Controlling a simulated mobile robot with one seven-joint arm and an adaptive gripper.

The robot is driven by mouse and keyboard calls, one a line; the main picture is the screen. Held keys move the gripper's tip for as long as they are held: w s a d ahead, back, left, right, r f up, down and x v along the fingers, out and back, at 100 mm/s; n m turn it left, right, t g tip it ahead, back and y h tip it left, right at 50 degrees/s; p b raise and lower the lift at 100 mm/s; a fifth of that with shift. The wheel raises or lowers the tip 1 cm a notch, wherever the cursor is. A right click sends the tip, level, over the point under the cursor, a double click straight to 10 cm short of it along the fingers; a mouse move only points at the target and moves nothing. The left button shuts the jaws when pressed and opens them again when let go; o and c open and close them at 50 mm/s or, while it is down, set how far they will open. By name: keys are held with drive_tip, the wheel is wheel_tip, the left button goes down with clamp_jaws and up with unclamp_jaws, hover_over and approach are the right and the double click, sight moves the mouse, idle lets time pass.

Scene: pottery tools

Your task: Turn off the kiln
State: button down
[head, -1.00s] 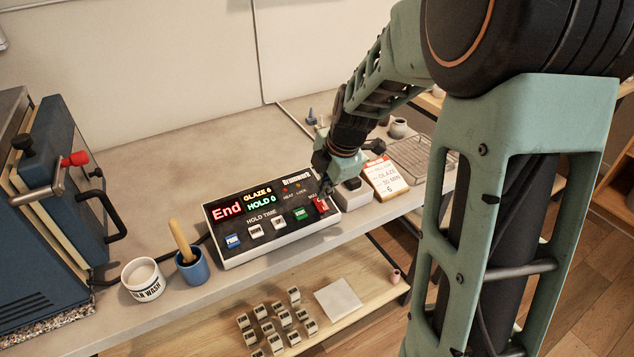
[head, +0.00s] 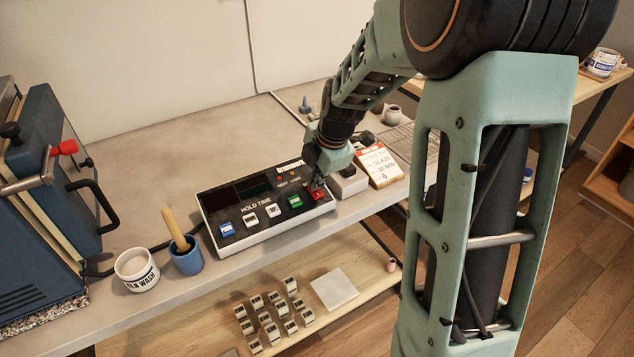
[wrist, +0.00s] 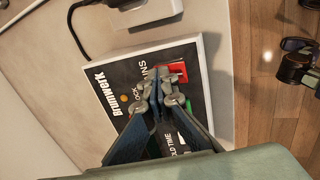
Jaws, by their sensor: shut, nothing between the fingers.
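The kiln controller (head: 262,226), a white-edged box with a black face, sits on the grey bench. Its display (head: 240,192) is dark. Its buttons include a blue one (head: 227,230), white ones, a green one (head: 296,202) and a red one (head: 317,194). In the wrist view the red button (wrist: 172,70) shows at the fingertips. My gripper (head: 316,186) is shut and empty, its tips down at the red button; whether they touch it I cannot tell. The blue kiln (head: 45,190) stands at the left with a red-knobbed handle (head: 64,148).
A kiln wash tub (head: 137,272) and a blue cup (head: 187,257) with a brush stand left of the controller. A white box (head: 348,184) and a note card (head: 380,166) lie to its right. A lower shelf holds several small tiles (head: 272,320).

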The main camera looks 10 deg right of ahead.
drive_tip(key=shift+s+f, duration=0.1)
drive_tip(key=shift+s+d+f+b, duration=0.1)
drive_tip(key=shift+s+d+b, duration=0.1)
drive_tip(key=shift+s, duration=0.15)
drive_tip(key=shift+s+d+b, duration=0.1)
drive_tip(key=shift+s+b, duration=0.1)
drive_tip(key=shift+s, duration=0.1)
drive_tip(key=shift+a+r, duration=0.1)
drive_tip(key=shift+r, duration=0.1)
